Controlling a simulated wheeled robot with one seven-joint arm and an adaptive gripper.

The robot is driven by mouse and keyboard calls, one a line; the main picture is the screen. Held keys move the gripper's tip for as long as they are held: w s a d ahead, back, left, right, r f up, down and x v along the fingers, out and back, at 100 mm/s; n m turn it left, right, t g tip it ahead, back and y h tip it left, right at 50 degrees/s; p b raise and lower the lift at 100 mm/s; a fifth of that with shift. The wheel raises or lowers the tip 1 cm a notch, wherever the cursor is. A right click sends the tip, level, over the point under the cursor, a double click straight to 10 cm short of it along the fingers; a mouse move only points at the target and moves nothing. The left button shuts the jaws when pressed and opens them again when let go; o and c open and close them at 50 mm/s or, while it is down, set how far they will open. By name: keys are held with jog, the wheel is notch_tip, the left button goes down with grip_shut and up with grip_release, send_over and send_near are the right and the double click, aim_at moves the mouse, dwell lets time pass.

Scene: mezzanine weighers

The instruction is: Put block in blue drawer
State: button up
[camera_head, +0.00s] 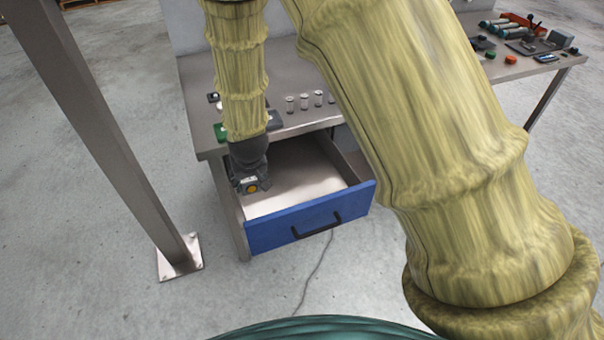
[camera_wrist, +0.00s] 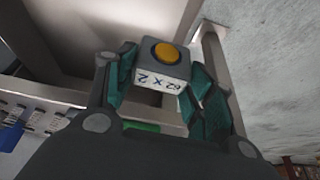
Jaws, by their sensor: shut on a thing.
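The blue drawer (camera_head: 310,221) is pulled open under the table, with a dark handle on its front and a bare metal floor. My gripper (camera_head: 250,184) points down at the drawer's left side, near its left wall. In the wrist view my gripper (camera_wrist: 163,82) has its teal fingers shut on a small grey block (camera_wrist: 150,76) with a round yellow spot and printed characters on a pale side. In the head view the block is mostly hidden by the gripper; I cannot tell how high it is above the drawer floor.
The metal table (camera_head: 290,78) carries several small metal cylinders (camera_head: 304,102) and a green item (camera_head: 220,132) close to my arm. A steel post (camera_head: 110,130) stands left. My upper arm hides part of the table.

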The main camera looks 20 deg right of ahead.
jog(key=w+d+f+b, duration=0.3)
jog(key=w+d+b, duration=0.1)
jog(key=w+d, duration=0.2)
jog(key=b, duration=0.3)
send_over(291, 185)
notch_tip(291, 185, down, 3)
jog(key=shift+f+p, duration=0.55)
jog(key=shift+f, duration=4.2)
jog(key=shift+f, duration=0.1)
jog(key=o, duration=1.3)
jog(key=shift+c, duration=0.2)
jog(key=shift+s, duration=0.1)
jog(key=b+v, duration=0.1)
jog(key=v, duration=1.1)
jog(key=shift+a, duration=0.1)
